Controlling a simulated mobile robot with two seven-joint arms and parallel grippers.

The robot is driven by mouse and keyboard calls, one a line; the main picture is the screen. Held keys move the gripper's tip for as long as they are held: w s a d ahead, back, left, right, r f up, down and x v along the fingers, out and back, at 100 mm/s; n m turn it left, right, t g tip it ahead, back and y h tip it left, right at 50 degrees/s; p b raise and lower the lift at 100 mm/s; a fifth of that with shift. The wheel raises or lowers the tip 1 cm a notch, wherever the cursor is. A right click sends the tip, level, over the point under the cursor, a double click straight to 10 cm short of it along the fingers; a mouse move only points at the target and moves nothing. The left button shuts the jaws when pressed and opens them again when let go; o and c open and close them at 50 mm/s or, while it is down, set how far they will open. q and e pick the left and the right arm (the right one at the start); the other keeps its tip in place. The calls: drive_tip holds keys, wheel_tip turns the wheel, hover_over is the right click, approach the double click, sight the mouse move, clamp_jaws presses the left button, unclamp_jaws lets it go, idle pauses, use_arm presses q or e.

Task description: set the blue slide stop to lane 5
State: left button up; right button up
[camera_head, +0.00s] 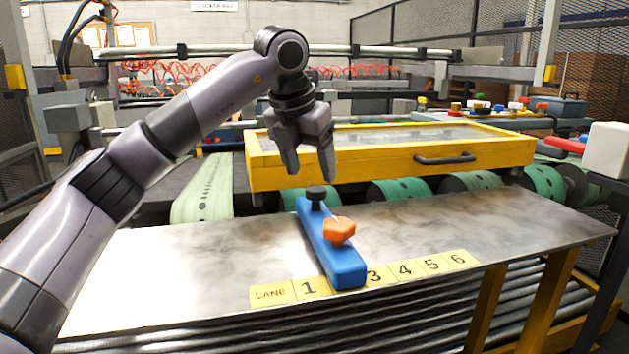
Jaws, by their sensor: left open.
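The blue slide stop (331,257) lies lengthwise on the metal table (200,265), its near end covering the label spot between 1 and 3. It carries an orange star-shaped knob (339,231) near its middle and a black knob (316,193) at its far end. The yellow lane strip (400,270) along the table's front edge shows LANE, 1, 3, 4, 5 and 6. The lane 5 label (433,264) is uncovered, to the right of the stop. My left gripper (308,177) is open and empty, above and around the far end of the stop, pointing down. My right gripper is out of view.
A yellow-framed clear cover with a black handle (444,160) stands behind the table. Green belts on rollers (405,190) run beneath it. A white box-shaped part (607,150) stands at the right. The tabletop right of the stop is clear.

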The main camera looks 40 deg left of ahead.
sight(316, 188)
use_arm(q)
drive_tip(key=shift+x, duration=2.25)
